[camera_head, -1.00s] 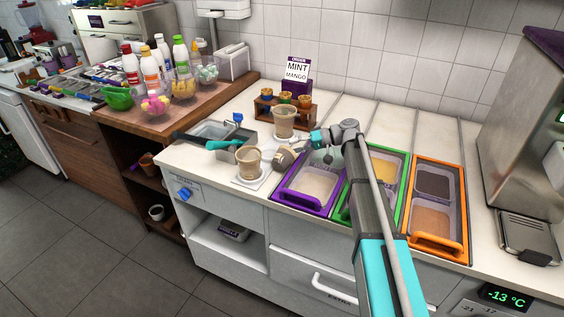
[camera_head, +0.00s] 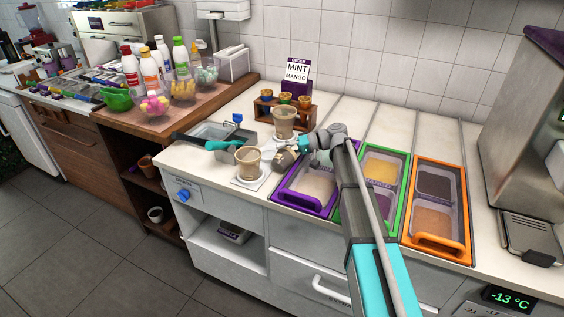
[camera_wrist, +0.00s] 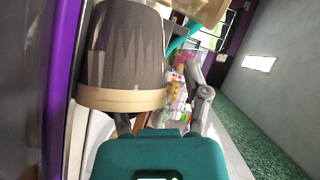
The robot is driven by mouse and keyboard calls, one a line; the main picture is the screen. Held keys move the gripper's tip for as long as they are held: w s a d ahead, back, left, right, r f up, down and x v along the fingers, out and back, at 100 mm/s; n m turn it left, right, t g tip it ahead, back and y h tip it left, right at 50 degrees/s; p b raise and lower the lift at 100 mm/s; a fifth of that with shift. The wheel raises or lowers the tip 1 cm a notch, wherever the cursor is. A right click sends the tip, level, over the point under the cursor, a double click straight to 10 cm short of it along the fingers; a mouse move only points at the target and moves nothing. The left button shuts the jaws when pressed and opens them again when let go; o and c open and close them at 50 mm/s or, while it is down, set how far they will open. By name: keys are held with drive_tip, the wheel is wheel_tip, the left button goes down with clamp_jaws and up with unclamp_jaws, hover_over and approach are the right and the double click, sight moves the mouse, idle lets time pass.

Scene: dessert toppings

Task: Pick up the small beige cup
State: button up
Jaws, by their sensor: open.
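A small cup (camera_head: 284,160), grey-brown with a beige rim, appears to lie on its side on the white counter, left of the purple-framed tub. In the wrist view the cup (camera_wrist: 125,50) looms large at the upper left, its beige rim band towards my gripper. My gripper (camera_head: 308,151) is open, just right of the cup. In the wrist view one grey finger shows right of the cup; the other is mostly hidden behind the rim. I cannot tell whether they touch. Two other beige cups stand upright: one (camera_head: 248,161) on a white pad, one (camera_head: 284,122) farther back.
The purple-framed tub (camera_head: 303,203), green-framed tub (camera_head: 404,160) and orange-framed tub (camera_head: 440,249) lie to the right. A metal basin with a teal-handled tool (camera_head: 220,145) is to the left.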

clamp_jaws()
drive_tip(key=shift+r, duration=0.25)
idle(0.3)
wheel_tip(320, 180, up, 2)
drive_tip(key=p, duration=0.2)
drive_tip(key=shift+r+p, duration=0.15)
drive_tip(key=shift+p, duration=0.25)
drive_tip(key=s+d+r+p, duration=0.7)
drive_tip(key=s+r+p, duration=0.3)
drive_tip(key=s, duration=0.1)
drive_tip(key=shift+s+d, duration=0.35)
drive_tip(key=shift+s, duration=0.05)
drive_tip(key=shift+r, duration=0.1)
